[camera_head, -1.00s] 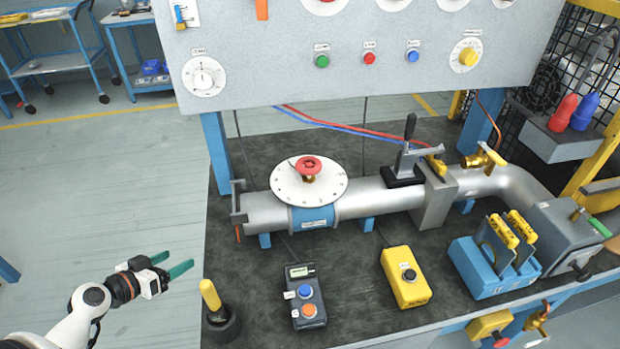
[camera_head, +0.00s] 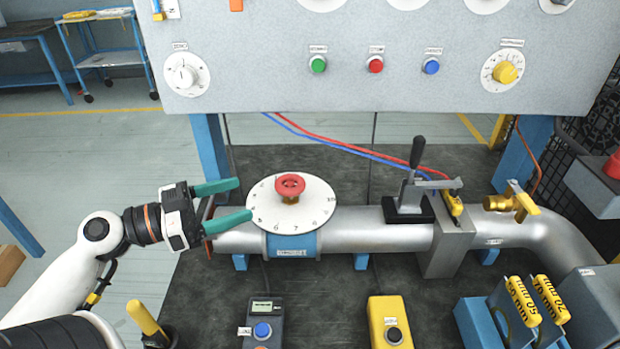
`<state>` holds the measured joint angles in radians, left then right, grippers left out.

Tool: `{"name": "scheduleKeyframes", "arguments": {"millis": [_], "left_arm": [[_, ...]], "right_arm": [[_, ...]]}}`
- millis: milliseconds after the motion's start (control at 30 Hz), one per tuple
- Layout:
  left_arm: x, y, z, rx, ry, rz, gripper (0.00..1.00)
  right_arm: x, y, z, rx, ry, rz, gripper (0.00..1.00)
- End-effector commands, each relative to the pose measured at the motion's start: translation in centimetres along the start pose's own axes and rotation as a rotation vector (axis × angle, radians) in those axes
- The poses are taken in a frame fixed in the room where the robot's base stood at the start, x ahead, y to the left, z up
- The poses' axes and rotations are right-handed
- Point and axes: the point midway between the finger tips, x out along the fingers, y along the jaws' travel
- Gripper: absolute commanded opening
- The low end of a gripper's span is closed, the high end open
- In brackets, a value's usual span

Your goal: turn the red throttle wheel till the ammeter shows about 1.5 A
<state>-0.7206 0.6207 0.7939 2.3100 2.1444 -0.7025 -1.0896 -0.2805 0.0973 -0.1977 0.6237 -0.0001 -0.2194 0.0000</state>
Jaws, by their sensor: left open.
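The red throttle wheel (camera_head: 290,185) stands on a short brass stem above a white round dial plate (camera_head: 317,207) with numbers round its rim. The plate sits over the silver pipe (camera_head: 375,228). My left gripper (camera_head: 243,204) is open, its two green fingers pointing right toward the wheel. The fingertips are at the left edge of the dial plate in the picture, apart from the wheel, with nothing between them. The meters along the top of the grey panel (camera_head: 370,40) are cut off, so no ammeter reading shows. My right gripper is not in view.
A black upright lever (camera_head: 417,155) and a brass valve (camera_head: 512,202) stand along the pipe to the right. In front are a dark box with a blue button (camera_head: 262,330), a yellow box (camera_head: 388,318) and a yellow-handled tool (camera_head: 145,320). Red and blue cables run behind the pipe.

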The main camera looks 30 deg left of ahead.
Motion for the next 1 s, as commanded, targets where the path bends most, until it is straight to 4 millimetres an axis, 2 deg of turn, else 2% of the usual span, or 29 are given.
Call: {"name": "scheduleKeyframes", "arguments": {"millis": [300,600,800,1000], "left_arm": [[4.7,-0.1,0.2,0.003,0.006,-0.006,0.72],[9.3,0.0,0.1,0.004,0.003,-0.004,0.72],[11.0,0.0,0.0,0.001,-0.001,-0.003,0.72],[11.6,0.0,0.0,0.001,0.001,0.0,0.72]], "right_arm": [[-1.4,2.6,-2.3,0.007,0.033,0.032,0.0],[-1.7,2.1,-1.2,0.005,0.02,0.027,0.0],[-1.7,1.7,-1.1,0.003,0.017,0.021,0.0],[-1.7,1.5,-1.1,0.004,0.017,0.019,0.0]]}}
